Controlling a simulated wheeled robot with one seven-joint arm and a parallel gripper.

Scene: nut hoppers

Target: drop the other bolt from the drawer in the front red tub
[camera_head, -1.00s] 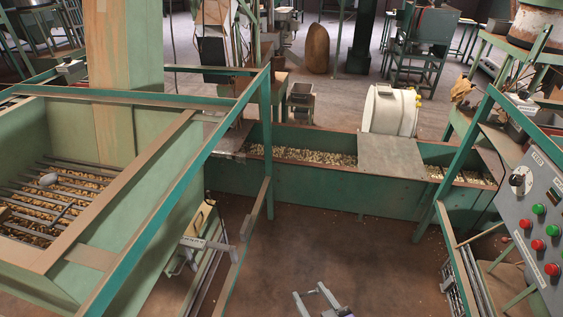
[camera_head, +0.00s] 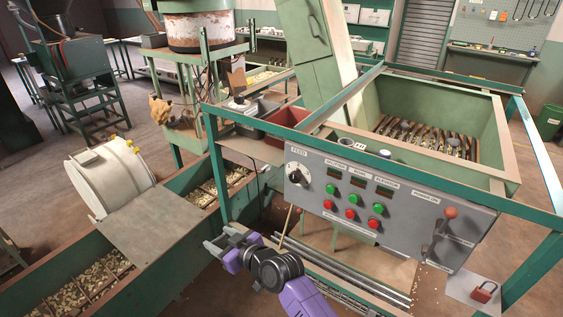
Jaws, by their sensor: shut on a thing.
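My gripper (camera_head: 222,242) is at the lower middle, in front of and left of the grey control panel. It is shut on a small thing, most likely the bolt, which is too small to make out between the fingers. A red tub (camera_head: 287,119) sits behind the panel's left end, inside the green frame, higher and farther away than my gripper. Its inside is mostly hidden. I see only this one red tub clearly, and no open drawer shows.
A grey bin (camera_head: 250,124) stands just left of the red tub. The control panel (camera_head: 380,205) and green frame posts (camera_head: 215,165) stand between my gripper and the tub. A nut trough (camera_head: 85,285) with a white drum (camera_head: 108,178) lies left.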

